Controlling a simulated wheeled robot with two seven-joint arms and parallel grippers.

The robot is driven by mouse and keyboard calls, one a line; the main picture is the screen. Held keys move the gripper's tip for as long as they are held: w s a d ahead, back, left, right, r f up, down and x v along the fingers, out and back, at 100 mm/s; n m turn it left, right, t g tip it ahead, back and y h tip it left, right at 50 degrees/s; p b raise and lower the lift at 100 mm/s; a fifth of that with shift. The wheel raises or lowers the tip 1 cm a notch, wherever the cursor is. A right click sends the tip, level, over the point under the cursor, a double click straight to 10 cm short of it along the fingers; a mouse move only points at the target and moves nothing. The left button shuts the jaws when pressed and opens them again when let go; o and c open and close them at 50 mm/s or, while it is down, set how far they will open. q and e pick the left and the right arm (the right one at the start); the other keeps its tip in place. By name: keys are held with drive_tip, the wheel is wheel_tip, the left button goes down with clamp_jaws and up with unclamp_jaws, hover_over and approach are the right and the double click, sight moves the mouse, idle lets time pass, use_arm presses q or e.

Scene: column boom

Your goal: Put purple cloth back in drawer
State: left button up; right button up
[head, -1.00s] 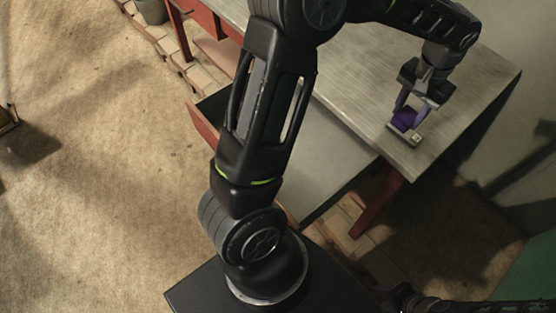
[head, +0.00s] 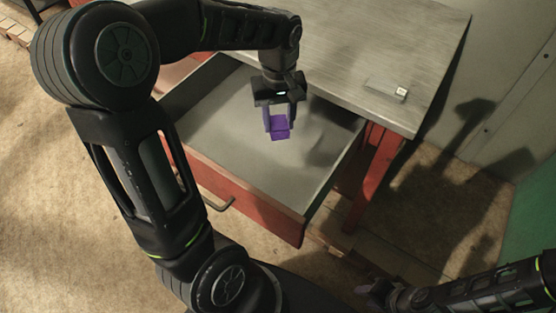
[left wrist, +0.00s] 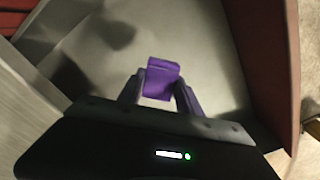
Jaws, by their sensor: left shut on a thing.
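The purple cloth (head: 280,132) is a small folded block between the fingertips of my left gripper (head: 280,122). The gripper is shut on it and holds it over the open drawer (head: 222,133). The drawer is pulled out from under the table, with a grey inside, a red front and a dark handle. In the left wrist view the cloth (left wrist: 161,79) sits between the fingers, with the grey drawer floor (left wrist: 195,40) beyond it. The drawer looks empty. My right gripper (head: 382,293) is at the lower right, away from the table, dark and too small to read.
The grey tabletop (head: 370,45) lies behind the drawer. A small pale box-like thing (head: 401,93) lies near its right front corner. A red table leg (head: 364,190) stands right of the drawer. A wall is at the right.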

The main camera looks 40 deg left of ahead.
use_arm(q)
hover_over(279, 155)
drive_tip(key=shift+f, duration=3.05)
drive_tip(key=shift+f, duration=1.9)
drive_tip(key=shift+f+b, duration=0.2)
drive_tip(key=shift+b, duration=0.2)
drive_tip(key=o, duration=1.2)
drive_tip(key=shift+r, duration=0.2)
wheel_tip(279, 155, up, 12)
drive_tip(key=shift+r+p, duration=0.1)
drive_tip(key=shift+p, duration=0.5)
